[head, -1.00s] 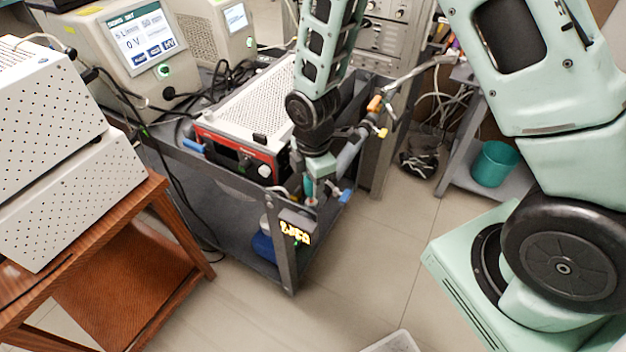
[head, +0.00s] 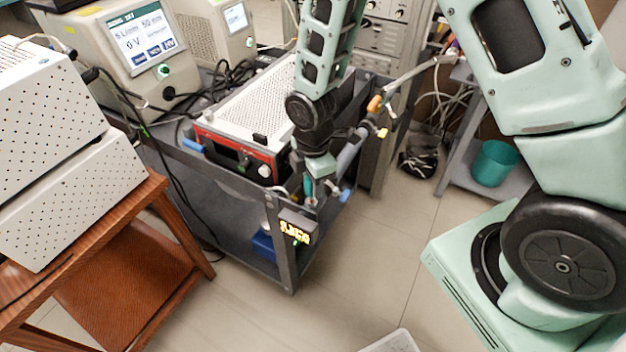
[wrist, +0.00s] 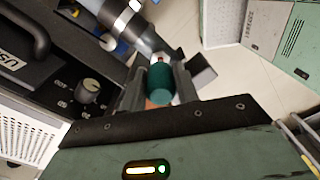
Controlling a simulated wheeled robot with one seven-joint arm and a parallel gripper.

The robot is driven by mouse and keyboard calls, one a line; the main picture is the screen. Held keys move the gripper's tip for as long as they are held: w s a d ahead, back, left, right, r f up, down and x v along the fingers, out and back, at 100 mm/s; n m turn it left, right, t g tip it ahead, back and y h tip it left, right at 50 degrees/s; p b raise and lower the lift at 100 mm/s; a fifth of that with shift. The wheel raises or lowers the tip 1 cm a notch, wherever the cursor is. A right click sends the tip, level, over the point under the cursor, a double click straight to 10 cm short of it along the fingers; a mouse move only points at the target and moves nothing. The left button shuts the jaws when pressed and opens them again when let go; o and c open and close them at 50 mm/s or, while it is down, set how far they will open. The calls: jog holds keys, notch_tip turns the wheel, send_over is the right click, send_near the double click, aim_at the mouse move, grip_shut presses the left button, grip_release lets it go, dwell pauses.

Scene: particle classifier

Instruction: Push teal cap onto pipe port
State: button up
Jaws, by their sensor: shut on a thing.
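In the wrist view the teal cap (wrist: 160,84) sits between the two dark fingers of my gripper (wrist: 160,92), which is shut on it. The cap's far end is at the end of a grey pipe (wrist: 139,24) with a white band; a small red and white part shows at the pipe port (wrist: 158,60). I cannot tell how far the cap is seated on the port. In the head view my gripper (head: 311,192) is at the front right corner of the cart, and the cap (head: 308,186) shows as a small teal patch, partly hidden by the fingers.
A red-fronted instrument (head: 235,155) stands on the grey cart just left of my gripper; its knob (wrist: 90,88) shows in the wrist view. A lit display (head: 296,231) hangs on the cart's corner post. A wooden table (head: 150,215) stands left.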

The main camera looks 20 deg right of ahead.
aim_at(313, 200)
jog(key=shift+f+b, duration=1.25)
jog(key=shift+f, duration=0.55)
jog(key=o, duration=1)
jog(key=shift+o, duration=0.2)
jog(key=shift+r, duration=0.1)
notch_tip(313, 200, up, 17)
jog(key=shift+r, duration=0.15)
